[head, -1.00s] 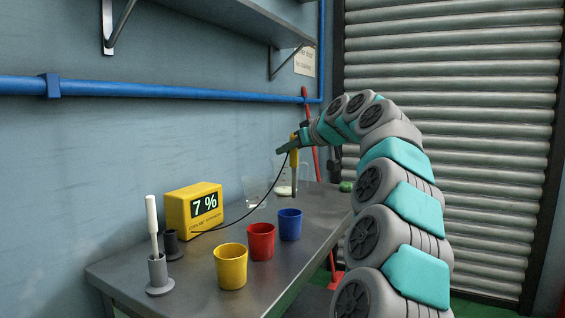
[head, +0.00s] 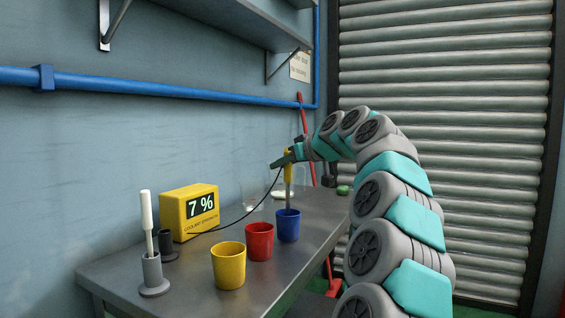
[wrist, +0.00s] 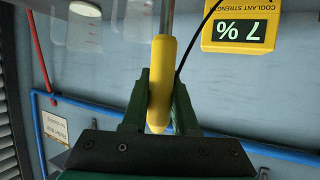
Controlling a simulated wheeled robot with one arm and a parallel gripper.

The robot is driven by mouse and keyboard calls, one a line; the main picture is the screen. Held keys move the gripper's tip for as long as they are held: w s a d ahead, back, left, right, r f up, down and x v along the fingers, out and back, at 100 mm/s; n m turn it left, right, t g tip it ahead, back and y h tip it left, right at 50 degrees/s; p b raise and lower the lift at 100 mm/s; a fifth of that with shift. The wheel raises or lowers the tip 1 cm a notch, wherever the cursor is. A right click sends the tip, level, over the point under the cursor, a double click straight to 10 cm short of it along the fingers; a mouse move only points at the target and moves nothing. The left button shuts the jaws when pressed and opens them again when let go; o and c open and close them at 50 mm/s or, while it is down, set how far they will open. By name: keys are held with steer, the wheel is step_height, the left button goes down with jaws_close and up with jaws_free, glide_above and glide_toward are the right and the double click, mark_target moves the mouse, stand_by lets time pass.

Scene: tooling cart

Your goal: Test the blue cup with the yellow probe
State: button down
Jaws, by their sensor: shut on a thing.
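The blue cup (head: 288,229) stands upright on the bench, at the back end of a row of cups. The yellow probe (head: 288,166) hangs upright from my gripper (head: 283,158), its metal shaft pointing down to the blue cup's mouth. The shaft's lower end is hidden at the rim and looks to be inside the cup; I cannot tell how deep. In the wrist view the green fingers (wrist: 161,92) are shut on the probe's yellow handle (wrist: 159,70). The yellow meter (head: 188,212) reads 7 %, and a black cable runs from it to the probe.
A red cup (head: 259,243) and a yellow cup (head: 228,268) stand nearer. A white-handled tool (head: 147,215) stands in a grey holder (head: 153,275) beside an empty-looking dark holder (head: 168,245). Clear glassware (head: 250,190) stands behind the cups. A shelf (head: 220,20) overhangs the bench.

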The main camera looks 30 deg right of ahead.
mark_target(287, 183)
steer(key=shift+f+b, duration=2.3)
steer(key=shift+f, duration=0.8)
steer(key=shift+r, duration=0.15)
step_height(287, 183, up, 10)
steer(key=p, duration=0.7)
steer(key=shift+p, duration=0.35)
steer(key=shift+r, duration=0.15)
stand_by(2.1)
steer(key=shift+r+p, duration=1.45)
steer(key=shift+r, duration=0.45)
